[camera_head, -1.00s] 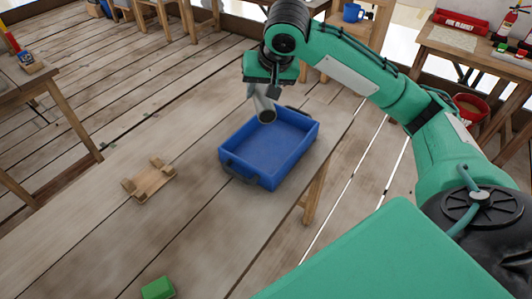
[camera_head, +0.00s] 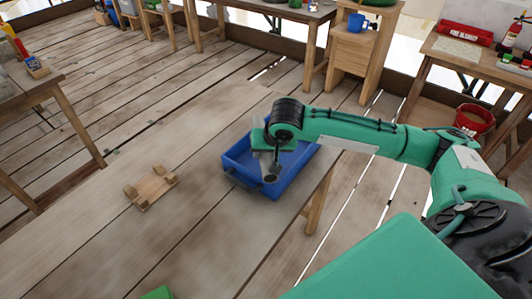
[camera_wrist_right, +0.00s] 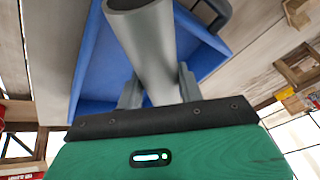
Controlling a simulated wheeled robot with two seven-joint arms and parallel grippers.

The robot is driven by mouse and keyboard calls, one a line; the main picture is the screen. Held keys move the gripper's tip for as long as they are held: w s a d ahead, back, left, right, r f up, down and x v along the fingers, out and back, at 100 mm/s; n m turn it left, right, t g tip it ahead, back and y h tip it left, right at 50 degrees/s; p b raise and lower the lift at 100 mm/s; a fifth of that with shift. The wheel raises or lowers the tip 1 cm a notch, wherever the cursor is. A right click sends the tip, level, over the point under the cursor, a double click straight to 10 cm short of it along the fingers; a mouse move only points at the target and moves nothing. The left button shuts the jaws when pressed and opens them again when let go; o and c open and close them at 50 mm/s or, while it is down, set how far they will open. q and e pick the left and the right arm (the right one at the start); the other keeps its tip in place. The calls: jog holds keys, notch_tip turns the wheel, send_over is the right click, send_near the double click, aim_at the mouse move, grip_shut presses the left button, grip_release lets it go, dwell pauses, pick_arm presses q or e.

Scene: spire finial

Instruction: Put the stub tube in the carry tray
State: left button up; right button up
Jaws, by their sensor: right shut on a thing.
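The stub tube is a grey hollow tube (camera_wrist_right: 148,45), held between the two grey fingers of my right gripper (camera_wrist_right: 160,88) in the right wrist view. In the head view the tube's dark open end (camera_head: 270,178) shows below the gripper. The carry tray (camera_head: 297,175) is blue with dark handles and stands on the wooden table. My right gripper is over the tray's left part, with the tube tilted. I cannot tell whether the tube touches the tray floor. The forearm hides part of the tray. My left gripper is not in view.
A wooden cradle (camera_head: 152,188) with raised corner blocks sits on the table left of the tray. A green block (camera_head: 157,293) lies at the bottom edge. The table between them is clear. A red bucket (camera_head: 472,120) stands beyond the table on the right.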

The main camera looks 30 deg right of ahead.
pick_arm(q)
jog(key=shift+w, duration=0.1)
pick_arm(e)
jog(key=shift+f, duration=0.2)
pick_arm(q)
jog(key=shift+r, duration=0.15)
pick_arm(e)
jog(key=shift+f, duration=0.15)
jog(key=shift+f, duration=0.15)
jog(key=o, duration=1.2)
jog(key=shift+f, duration=0.1)
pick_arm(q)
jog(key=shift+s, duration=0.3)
pick_arm(e)
jog(key=shift+r, duration=0.55)
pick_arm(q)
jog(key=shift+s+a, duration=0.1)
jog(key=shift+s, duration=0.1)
pick_arm(e)
jog(key=v, duration=1.2)
jog(key=shift+f, duration=0.1)
